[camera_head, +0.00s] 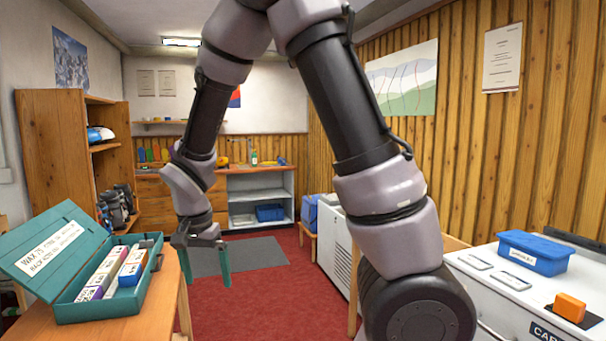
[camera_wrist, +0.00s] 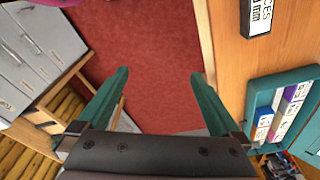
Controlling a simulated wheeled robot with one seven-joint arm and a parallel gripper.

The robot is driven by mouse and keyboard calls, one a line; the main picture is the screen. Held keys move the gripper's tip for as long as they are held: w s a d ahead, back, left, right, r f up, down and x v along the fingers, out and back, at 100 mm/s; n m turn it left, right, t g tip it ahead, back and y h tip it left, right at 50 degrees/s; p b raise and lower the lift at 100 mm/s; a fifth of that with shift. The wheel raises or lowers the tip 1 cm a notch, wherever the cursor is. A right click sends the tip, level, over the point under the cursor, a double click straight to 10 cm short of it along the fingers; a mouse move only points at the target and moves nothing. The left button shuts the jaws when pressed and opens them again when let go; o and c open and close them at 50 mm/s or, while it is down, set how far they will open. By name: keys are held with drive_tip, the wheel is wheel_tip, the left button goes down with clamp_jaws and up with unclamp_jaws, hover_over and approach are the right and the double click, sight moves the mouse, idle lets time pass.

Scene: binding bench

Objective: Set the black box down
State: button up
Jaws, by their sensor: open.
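My gripper (camera_head: 205,265) hangs over the red floor, just right of the wooden bench. Its two teal fingers are spread apart, and nothing is between them in the wrist view (camera_wrist: 160,74). A black flat piece with a white label (camera_wrist: 258,17) lies on the bench top at the upper right of the wrist view, apart from the fingers. I cannot tell whether it is the black box. A small dark shape (camera_head: 158,262) shows at the bench's right side, too small to identify.
An open teal case (camera_head: 98,310) with several labelled wax packs stands on the wooden bench (camera_head: 170,312); it also shows in the wrist view (camera_wrist: 262,90). A white cabinet top on the right holds a blue box (camera_head: 534,258) and an orange block (camera_head: 570,307). The floor (camera_head: 265,290) between is clear.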

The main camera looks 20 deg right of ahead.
drive_tip(key=s+d+r+t+y, duration=0.1)
drive_tip(key=d+r+t+y, duration=0.15)
drive_tip(key=d+r, duration=1)
drive_tip(key=s+d+r+n+t, duration=0.1)
drive_tip(key=s+d+r, duration=0.2)
drive_tip(key=r, duration=0.3)
drive_tip(key=s+d+r+t, duration=0.2)
drive_tip(key=s+d+r, duration=0.1)
drive_tip(key=s+r, duration=0.2)
drive_tip(key=shift+s+d+r+n, duration=0.3)
drive_tip(key=shift+s+r+n, duration=0.1)
drive_tip(key=shift+s, duration=0.35)
